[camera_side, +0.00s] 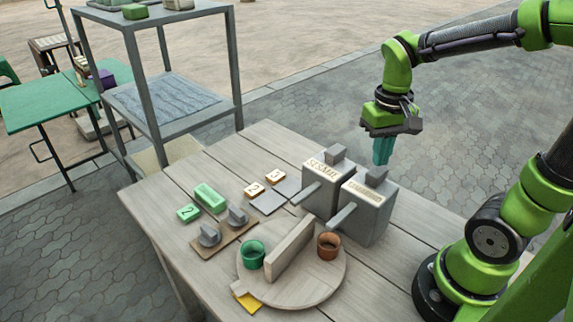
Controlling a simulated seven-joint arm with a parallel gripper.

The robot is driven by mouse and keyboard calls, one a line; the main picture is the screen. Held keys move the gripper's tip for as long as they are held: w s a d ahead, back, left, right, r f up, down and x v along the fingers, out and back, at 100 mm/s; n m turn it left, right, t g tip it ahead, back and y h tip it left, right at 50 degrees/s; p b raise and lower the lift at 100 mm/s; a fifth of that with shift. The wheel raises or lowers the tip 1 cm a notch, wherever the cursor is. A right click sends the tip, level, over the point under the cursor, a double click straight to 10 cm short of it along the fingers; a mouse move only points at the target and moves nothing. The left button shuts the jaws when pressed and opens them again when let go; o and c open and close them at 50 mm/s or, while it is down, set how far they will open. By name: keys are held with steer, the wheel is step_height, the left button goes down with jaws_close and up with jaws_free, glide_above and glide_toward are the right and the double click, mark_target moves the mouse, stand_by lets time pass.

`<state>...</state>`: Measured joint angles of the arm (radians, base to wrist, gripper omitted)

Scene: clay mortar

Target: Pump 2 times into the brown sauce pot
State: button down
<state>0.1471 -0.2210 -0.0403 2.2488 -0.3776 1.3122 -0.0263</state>
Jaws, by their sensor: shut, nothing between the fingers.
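The brown sauce pot (329,246) stands upright on the right part of a round wooden board (300,293). Two grey box-shaped pump dispensers stand behind it, each with a block on top and a spout toward the front. The left dispenser (324,190) has a label that seems to read SESAME. The right dispenser (366,215) has a label too small to read, and its spout is near the brown pot. My gripper (381,160) is shut and empty, pointing down in the air above and slightly right of the right dispenser, apart from it.
A green pot (251,254) stands left of an upright wooden divider (289,249) on the board. Grey knobs (209,235), numbered tiles (254,189) and a green block (209,197) lie left on the table. A grey shelf (182,100) stands behind.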

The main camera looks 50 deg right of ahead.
mark_target(378, 170)
steer(key=shift+f, duration=0.25)
steer(key=shift+f, duration=0.45)
steer(key=shift+f, duration=0.1)
steer(key=shift+f, duration=0.8)
stand_by(0.5)
steer(key=shift+r, duration=1.6)
steer(key=shift+f, duration=0.1)
steer(key=shift+f, duration=0.6)
